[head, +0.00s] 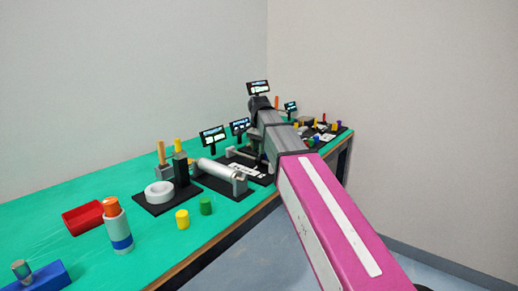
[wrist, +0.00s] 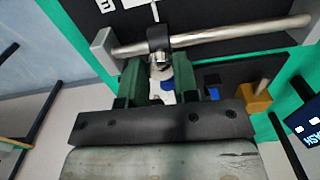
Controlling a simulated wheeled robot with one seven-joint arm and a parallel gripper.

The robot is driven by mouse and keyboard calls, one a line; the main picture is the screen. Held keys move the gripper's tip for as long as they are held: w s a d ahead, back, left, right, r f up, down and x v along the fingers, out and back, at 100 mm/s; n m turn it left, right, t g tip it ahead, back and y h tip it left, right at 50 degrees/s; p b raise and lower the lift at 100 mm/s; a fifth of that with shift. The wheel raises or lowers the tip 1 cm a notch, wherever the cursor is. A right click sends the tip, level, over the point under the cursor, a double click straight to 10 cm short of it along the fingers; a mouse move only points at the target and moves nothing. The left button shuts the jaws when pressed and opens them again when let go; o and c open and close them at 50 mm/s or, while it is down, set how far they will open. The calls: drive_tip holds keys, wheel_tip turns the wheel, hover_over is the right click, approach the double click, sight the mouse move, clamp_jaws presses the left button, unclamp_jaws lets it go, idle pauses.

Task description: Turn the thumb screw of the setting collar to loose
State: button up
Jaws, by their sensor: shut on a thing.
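In the wrist view the setting collar (wrist: 158,39) is a black ring around a silver shaft (wrist: 215,36). Its thumb screw (wrist: 161,61) is a small light metal piece on the near side of the collar. My gripper (wrist: 160,68) has its two green fingers on either side of the thumb screw and is shut on it. The fingers hide the screw's sides, and I cannot tell how far it is turned. In the head view my arm covers the gripper and most of the collar's station.
Grey end blocks (wrist: 103,52) hold the shaft above a black base. A yellow block (wrist: 257,97) and a small screen (wrist: 305,125) stand to the right. In the head view the green bench (head: 60,195) carries a silver roller (head: 222,174), a white ring (head: 159,192) and a red tray (head: 84,217).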

drive_tip(key=n, duration=1.1)
drive_tip(key=shift+n, duration=1.9)
drive_tip(key=o, duration=0.9)
drive_tip(key=shift+r, duration=0.1)
